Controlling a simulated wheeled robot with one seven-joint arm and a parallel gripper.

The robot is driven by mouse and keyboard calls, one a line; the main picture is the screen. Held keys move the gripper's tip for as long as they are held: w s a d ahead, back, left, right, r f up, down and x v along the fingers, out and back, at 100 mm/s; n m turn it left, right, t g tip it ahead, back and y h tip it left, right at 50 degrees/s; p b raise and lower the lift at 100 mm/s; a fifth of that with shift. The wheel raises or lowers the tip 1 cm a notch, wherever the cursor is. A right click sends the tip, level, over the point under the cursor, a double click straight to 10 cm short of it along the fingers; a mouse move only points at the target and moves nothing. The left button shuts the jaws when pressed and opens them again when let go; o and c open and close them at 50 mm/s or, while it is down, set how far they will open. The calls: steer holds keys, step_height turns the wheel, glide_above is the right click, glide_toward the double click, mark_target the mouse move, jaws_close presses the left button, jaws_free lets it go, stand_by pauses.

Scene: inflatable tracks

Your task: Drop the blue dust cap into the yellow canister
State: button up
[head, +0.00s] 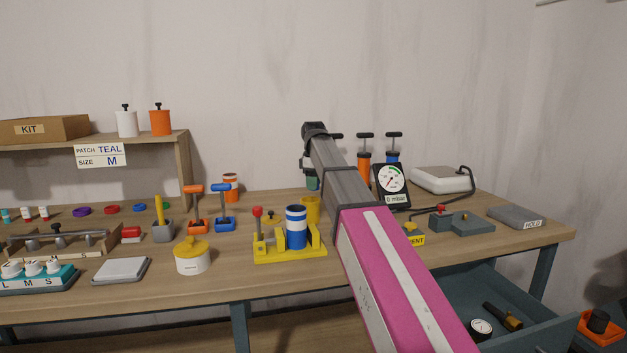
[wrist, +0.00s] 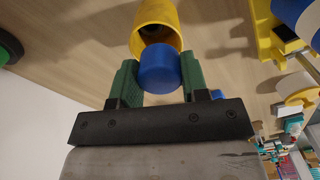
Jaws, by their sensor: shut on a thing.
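My gripper (wrist: 160,78) is shut on the blue dust cap (wrist: 159,66), which sits between its two green fingers in the wrist view. The yellow canister (wrist: 156,14) is just beyond the cap, its dark open mouth facing my gripper. The cap overlaps the near part of the mouth in that view; I cannot tell the height between them. In the head view the yellow canister (head: 312,207) stands on the bench behind a yellow fixture, and my green fingertips (head: 312,181) show just above it. The cap is not visible there.
A yellow fixture (head: 290,254) with a blue-and-white cylinder (head: 296,228) stands in front of the canister. A pressure gauge (head: 392,179) and pumps (head: 364,160) stand to the right. A white pot with a yellow lid (head: 192,256) is at left. A drawer (head: 510,300) is open at lower right.

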steer(key=o, duration=1)
steer(key=shift+r, duration=0.1)
step_height(320, 180, up, 11)
steer(key=shift+f, duration=0.2)
steer(key=shift+s, duration=0.15)
